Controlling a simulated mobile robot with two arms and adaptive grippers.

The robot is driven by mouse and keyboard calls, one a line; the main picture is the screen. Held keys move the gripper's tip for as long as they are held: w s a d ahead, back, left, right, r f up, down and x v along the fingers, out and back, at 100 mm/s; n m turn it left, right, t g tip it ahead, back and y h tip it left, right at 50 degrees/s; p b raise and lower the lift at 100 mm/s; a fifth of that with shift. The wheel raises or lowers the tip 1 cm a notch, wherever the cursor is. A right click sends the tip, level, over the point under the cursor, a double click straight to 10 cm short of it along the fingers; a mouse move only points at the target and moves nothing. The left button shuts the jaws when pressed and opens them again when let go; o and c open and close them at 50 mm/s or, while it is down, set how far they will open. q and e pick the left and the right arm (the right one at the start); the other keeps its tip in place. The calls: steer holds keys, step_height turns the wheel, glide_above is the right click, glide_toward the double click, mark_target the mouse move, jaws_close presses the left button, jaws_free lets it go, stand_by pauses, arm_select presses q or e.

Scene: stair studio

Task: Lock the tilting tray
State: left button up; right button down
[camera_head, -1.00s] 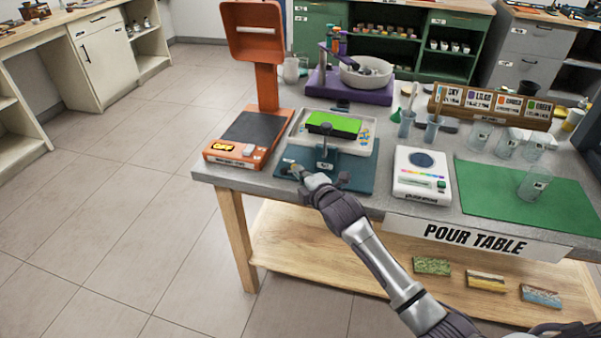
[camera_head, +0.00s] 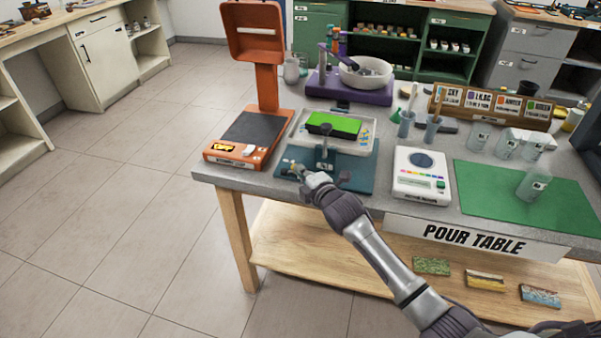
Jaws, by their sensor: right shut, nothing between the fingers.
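The tilting tray (camera_head: 361,141) is white, with a green block (camera_head: 333,124) in it, on a dark teal base (camera_head: 362,177) at the pour table's front left. A dark upright lever with a knob (camera_head: 325,141) stands at the tray's front edge. My right gripper (camera_head: 297,169) is at the front left of the teal base, below the tray, with its fingers shut and empty. It is close to a small light part on the base; I cannot tell whether it touches it. My left gripper is not in view.
An orange stand with a black plate (camera_head: 255,130) is left of the tray. A white scale (camera_head: 421,187) is to the right, beside a green mat (camera_head: 500,195) with clear cups. A purple mixer (camera_head: 352,90) with a white bowl stands behind. Floor at left is clear.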

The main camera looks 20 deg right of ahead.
steer(key=shift+w+d, duration=0.1)
steer(key=shift+d, duration=0.05)
steer(key=shift+w+d+r+p, duration=0.1)
steer(key=shift+w+d+p, duration=0.25)
steer(key=shift+w+p, duration=0.1)
steer(key=shift+w+d, duration=0.2)
steer(key=shift+w, duration=0.2)
steer(key=shift+w+d, duration=0.25)
steer(key=shift+w, duration=0.8)
steer(key=shift+w, duration=0.1)
stand_by(0.5)
steer(key=v, duration=1.2)
steer(key=shift+a, duration=0.1)
